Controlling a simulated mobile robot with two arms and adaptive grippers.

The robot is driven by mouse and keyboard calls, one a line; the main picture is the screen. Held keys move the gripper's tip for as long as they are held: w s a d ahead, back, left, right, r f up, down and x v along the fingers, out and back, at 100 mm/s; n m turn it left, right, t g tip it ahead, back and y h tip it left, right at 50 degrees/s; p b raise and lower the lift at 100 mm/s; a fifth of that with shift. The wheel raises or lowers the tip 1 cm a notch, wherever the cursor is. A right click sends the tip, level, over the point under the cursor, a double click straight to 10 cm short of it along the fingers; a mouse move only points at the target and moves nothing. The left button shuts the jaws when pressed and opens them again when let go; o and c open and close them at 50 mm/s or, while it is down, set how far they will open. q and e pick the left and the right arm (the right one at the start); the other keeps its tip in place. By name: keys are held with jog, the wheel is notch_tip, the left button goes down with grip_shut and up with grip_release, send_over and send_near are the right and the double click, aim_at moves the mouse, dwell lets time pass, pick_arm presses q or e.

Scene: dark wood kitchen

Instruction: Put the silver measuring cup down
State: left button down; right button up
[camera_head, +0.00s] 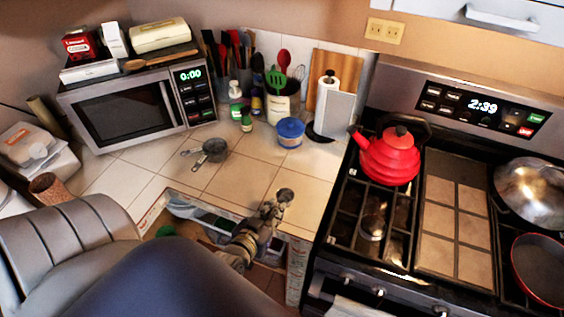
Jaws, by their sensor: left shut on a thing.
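A small silver measuring cup (285,195) is at the tips of my left gripper (271,209), which is shut on it. The gripper and cup are over the front part of the tiled counter (235,185), near its front edge. I cannot tell whether the cup touches the tiles. Other dark grey measuring cups (213,150) lie on the counter further back and to the left, apart from my gripper. My right gripper is not in view.
An open drawer (168,198) with several items is below the counter's front edge. A microwave (130,108) stands at back left. A blue-lidded jar (290,132) and utensil holders line the back. The stove with a red kettle (390,160) is right. The middle tiles are clear.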

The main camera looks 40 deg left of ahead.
aim_at(268, 226)
pick_arm(q)
jog(key=shift+s+d+r, duration=0.1)
jog(key=shift+s+d, duration=0.15)
jog(key=shift+s, duration=0.7)
jog(key=shift+s+d+r, duration=0.1)
jog(key=shift+s+d, duration=0.15)
jog(key=shift+s, duration=0.7)
jog(key=w+d+r+m+h+b, duration=0.1)
jog(key=w+d+r+b, duration=0.3)
jog(key=w, duration=0.3)
jog(key=w+d+r+m+h+b, duration=0.1)
jog(key=w+d+r+b, duration=0.25)
jog(key=w, duration=0.35)
notch_tip(268, 226, up, 14)
jog(key=d+b, duration=0.2)
jog(key=b, duration=0.5)
jog(key=shift+f, duration=0.1)
